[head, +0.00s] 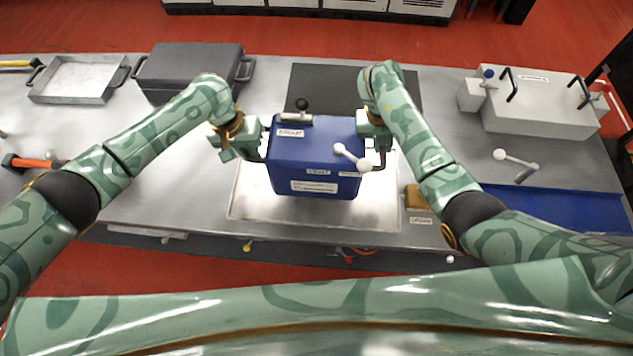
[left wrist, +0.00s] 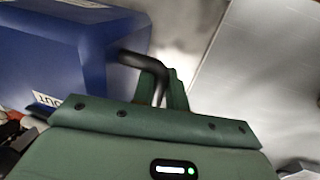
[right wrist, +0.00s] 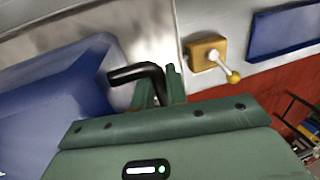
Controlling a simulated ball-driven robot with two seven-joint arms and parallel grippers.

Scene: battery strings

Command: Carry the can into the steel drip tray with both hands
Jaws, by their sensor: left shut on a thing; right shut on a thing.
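The can (head: 318,160) is a blue box with labels, a black knob and a white-tipped lever on top, and a black bent handle on each side. My left gripper (head: 262,152) is shut on its left handle, which shows in the left wrist view (left wrist: 140,62). My right gripper (head: 379,155) is shut on its right handle, which shows in the right wrist view (right wrist: 137,74). The can is upright over the shallow steel drip tray (head: 245,205). I cannot tell whether its underside, which is hidden, touches the tray.
A dark mat (head: 330,82) lies behind the can. A smaller handled steel pan (head: 78,80) and a dark grey case (head: 190,66) stand at the back left. A white case (head: 540,100) and a blue tray (head: 570,208) are on the right. A brass block (right wrist: 203,54) sits beside the drip tray.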

